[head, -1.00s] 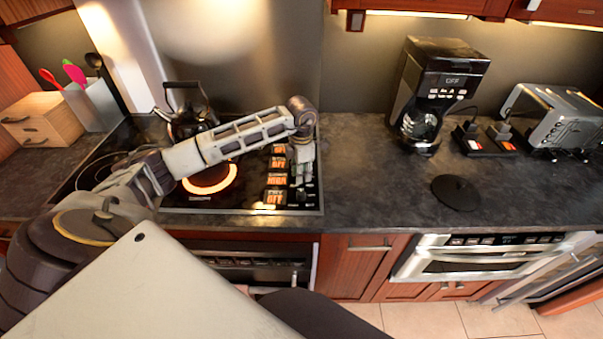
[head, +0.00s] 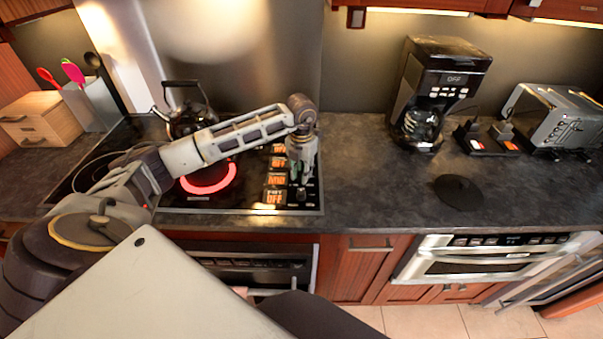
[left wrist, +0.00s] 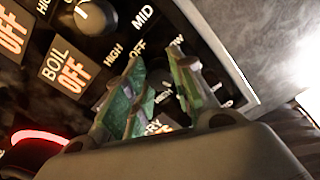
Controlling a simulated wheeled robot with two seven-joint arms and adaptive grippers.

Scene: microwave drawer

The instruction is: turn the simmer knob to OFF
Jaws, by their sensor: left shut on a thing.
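My left gripper (head: 302,191) points down over the right edge of the cooktop (head: 314,205), at the knobs near its front. In the left wrist view, its green-padded fingers (left wrist: 158,92) are closed around a dark knob (left wrist: 158,75), which they mostly hide. Its pointer and label are too covered to identify it for sure; a partial "RY" label shows beneath. A free knob (left wrist: 95,16) stands beside the "BOIL OFF" label (left wrist: 70,70). In the head view, an orange label (head: 275,180) seems to read MID; the one nearest the front reads OFF. My right gripper is not in view.
A burner (head: 208,178) glows red left of the labels. A black kettle (head: 190,120) stands behind it. Coffee maker (head: 440,85), toaster (head: 560,118) and a dark disc (head: 457,191) are on the right counter. The counter just right of the cooktop is clear.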

